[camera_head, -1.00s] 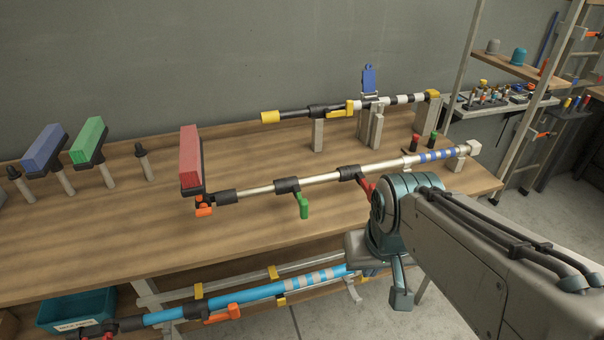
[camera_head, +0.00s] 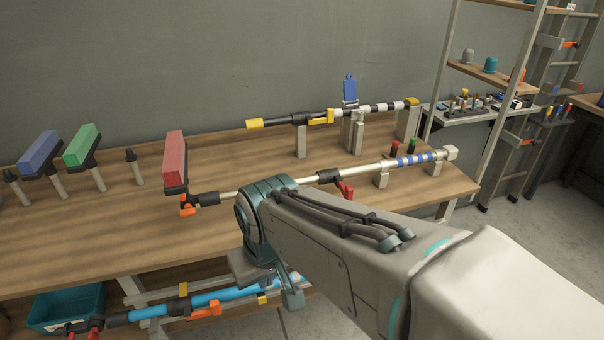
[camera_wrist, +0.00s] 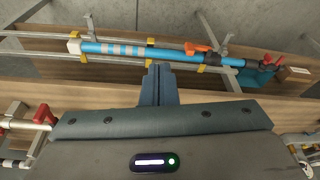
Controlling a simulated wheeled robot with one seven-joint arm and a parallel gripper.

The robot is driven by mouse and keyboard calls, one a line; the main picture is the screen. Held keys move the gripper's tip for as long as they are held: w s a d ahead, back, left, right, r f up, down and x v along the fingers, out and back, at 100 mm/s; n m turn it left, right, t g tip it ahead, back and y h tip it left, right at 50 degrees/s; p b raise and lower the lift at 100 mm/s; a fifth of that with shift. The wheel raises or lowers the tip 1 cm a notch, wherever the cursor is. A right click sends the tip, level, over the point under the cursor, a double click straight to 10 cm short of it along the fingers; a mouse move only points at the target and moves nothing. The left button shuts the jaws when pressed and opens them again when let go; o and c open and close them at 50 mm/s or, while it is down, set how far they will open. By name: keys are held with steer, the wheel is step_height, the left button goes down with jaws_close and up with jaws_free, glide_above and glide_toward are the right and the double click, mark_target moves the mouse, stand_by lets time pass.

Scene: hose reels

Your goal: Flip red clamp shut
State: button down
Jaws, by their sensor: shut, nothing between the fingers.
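The red clamp (camera_head: 347,190) sits on the silver pole (camera_head: 375,167) on the bench. Its red lever hangs down at an angle from a black collar, just right of my arm. A red lever, seemingly the same clamp (camera_wrist: 44,115), shows at the left edge of the wrist view, left of my gripper (camera_wrist: 158,72). My gripper's fingers are together, with nothing between them, and are apart from the lever.
A blue pole (camera_wrist: 130,50) with an orange clamp lies on a lower shelf near a teal bin (camera_head: 70,308). A yellow-ended pole (camera_head: 385,107) stands on supports behind. A red block (camera_head: 175,158) rises at the silver pole's left end.

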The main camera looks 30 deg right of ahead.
steer(key=w+d+r+m+h, duration=0.1)
steer(key=w+d+m+h, duration=0.1)
steer(key=w+d, duration=0.7)
steer(key=w+d+r+m+h+p, duration=0.1)
steer(key=w+d+m+h, duration=0.2)
steer(key=w+d+h, duration=0.2)
steer(key=w+d, duration=0.3)
steer(key=d, duration=0.3)
steer(key=shift+w+r, duration=0.25)
steer(key=shift+w, duration=0.15)
steer(key=shift+d+f, duration=0.1)
steer(key=shift+d, duration=0.05)
steer(key=b, duration=0.1)
glide_toward(344, 194)
step_height(344, 194, down, 4)
steer(key=w+a, duration=0.1)
steer(key=w, duration=0.2)
steer(key=shift+s+d, duration=0.25)
steer(key=shift+d, duration=0.35)
steer(key=shift+s+d, duration=0.25)
steer(key=shift+d, duration=0.35)
steer(key=shift+s+d, duration=0.3)
steer(key=shift+d, duration=0.35)
